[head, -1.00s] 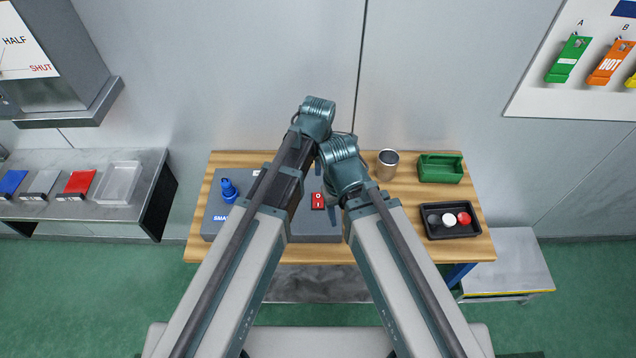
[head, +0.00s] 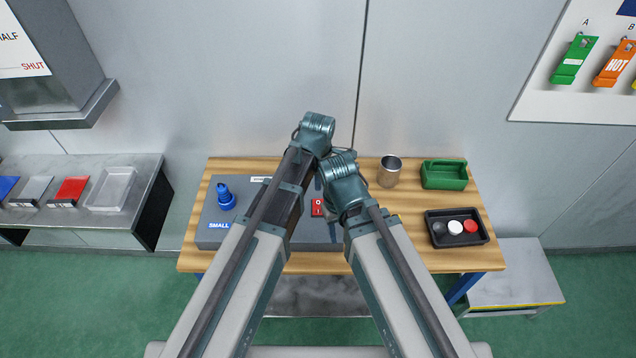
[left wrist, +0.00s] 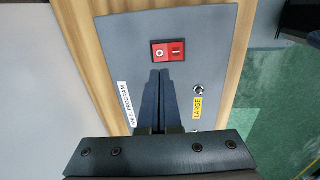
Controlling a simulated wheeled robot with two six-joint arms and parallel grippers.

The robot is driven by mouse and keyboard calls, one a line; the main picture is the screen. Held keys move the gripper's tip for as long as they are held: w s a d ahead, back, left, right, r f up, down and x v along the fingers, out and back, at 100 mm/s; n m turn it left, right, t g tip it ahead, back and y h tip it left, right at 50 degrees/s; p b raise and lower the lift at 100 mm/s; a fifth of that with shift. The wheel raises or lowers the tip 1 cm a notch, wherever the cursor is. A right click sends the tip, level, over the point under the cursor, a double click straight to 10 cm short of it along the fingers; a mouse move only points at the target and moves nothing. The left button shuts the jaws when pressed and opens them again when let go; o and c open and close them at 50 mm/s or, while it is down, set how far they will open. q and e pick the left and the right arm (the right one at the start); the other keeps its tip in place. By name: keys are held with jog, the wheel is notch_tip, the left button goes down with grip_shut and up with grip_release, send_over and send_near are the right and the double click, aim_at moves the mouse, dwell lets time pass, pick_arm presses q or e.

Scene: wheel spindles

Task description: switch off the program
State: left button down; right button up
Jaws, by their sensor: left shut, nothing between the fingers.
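A grey control panel (head: 213,236) lies on the wooden bench. Its red rocker switch (head: 317,206), marked O and I, shows between my two arms; it is also in the left wrist view (left wrist: 168,52). I cannot tell which side is pressed. A white program label (left wrist: 124,102) is at the panel's left edge in the wrist view. My left gripper (left wrist: 160,74) is shut and empty, its fingertips over the panel close to the switch; I cannot tell whether they touch it. My right wrist (head: 343,185) is just right of the switch; its fingers are mostly hidden.
A blue spindle (head: 227,195) stands on the panel by the SMALL label. A toggle (left wrist: 199,90) is beside the LARGE label. A metal cup (head: 389,171), green bin (head: 444,175) and black tray (head: 458,240) with caps stand at right. A steel side table (head: 80,225) is at left.

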aim_at(318, 203)
pick_arm(q)
jog(key=f+b, duration=0.2)
jog(key=f, duration=0.1)
jog(key=f+b, duration=0.2)
jog(key=b, duration=0.1)
jog(key=w+f+b, duration=0.1)
jog(key=f+b, duration=0.1)
jog(key=f, duration=0.1)
jog(key=shift+f, duration=0.3)
pick_arm(e)
notch_tip(318, 203, down, 8)
jog(key=shift+f, duration=0.25)
pick_arm(q)
jog(key=shift+f+b, duration=0.15)
jog(key=shift+b, duration=0.25)
pick_arm(e)
jog(key=shift+f, duration=0.15)
pick_arm(q)
jog(key=shift+s, duration=0.1)
jog(key=shift+s+r, duration=0.25)
jog(key=shift+s, duration=0.4)
pick_arm(e)
jog(key=shift+r, duration=0.2)
pick_arm(q)
jog(key=shift+w+r+p, duration=0.1)
jog(key=shift+p, duration=0.25)
pick_arm(e)
jog(key=shift+r, duration=0.1)
